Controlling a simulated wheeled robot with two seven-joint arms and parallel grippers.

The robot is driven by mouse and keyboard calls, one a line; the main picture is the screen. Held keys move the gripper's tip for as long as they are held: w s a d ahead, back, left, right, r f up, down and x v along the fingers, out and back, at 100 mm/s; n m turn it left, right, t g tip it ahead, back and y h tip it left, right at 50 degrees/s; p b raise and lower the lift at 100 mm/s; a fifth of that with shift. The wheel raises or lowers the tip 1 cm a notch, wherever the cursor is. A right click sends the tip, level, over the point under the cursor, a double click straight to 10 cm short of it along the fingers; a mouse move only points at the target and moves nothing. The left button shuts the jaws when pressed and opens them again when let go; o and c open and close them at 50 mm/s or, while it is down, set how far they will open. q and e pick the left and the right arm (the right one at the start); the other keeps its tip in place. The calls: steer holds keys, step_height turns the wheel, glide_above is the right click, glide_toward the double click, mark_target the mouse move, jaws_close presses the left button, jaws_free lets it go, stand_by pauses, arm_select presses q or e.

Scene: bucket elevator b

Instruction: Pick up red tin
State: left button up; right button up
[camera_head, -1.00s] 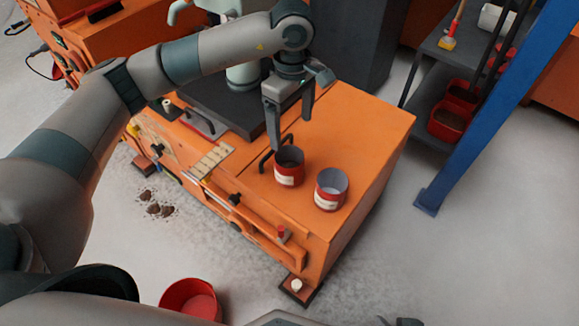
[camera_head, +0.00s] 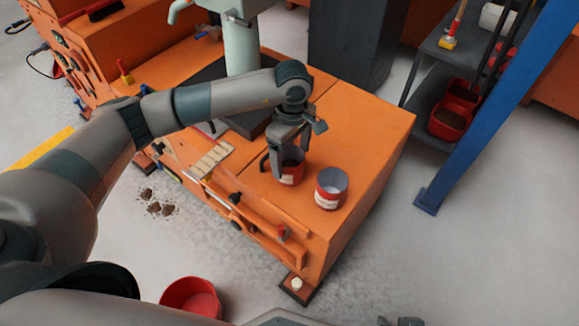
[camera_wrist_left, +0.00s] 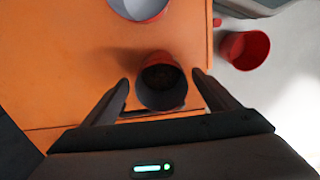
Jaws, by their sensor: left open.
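Two red tins with pale labels stand upright on the orange machine top. The nearer-to-gripper tin (camera_head: 292,178) has a dark inside. The other tin (camera_head: 331,190) has a grey inside and stands to its right. My left gripper (camera_head: 287,164) is open, pointing down, with its fingers beside the first tin. In the left wrist view the dark-filled tin (camera_wrist_left: 161,84) shows between the two spread fingers (camera_wrist_left: 161,80), with a gap at each side. The other tin (camera_wrist_left: 140,6) is at the top edge. A dark tip at the bottom edge seems to be my right gripper (camera_head: 402,321).
The orange machine top (camera_head: 365,115) is clear right of and behind the tins. A pale green column (camera_head: 241,45) stands behind my left arm. A red bucket (camera_head: 190,298) is on the floor. A blue post (camera_head: 490,110) and a grey shelf (camera_head: 425,103) stand at right.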

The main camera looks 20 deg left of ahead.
arm_select(q)
steer(key=shift+f, duration=0.1)
steer(key=shift+a+f, duration=0.15)
steer(key=shift+f, duration=1.1)
steer(key=shift+a+f, duration=0.15)
steer(key=shift+f, duration=1.1)
steer(key=c, duration=1.6)
steer(key=shift+r, duration=0.1)
step_height(320, 180, up, 10)
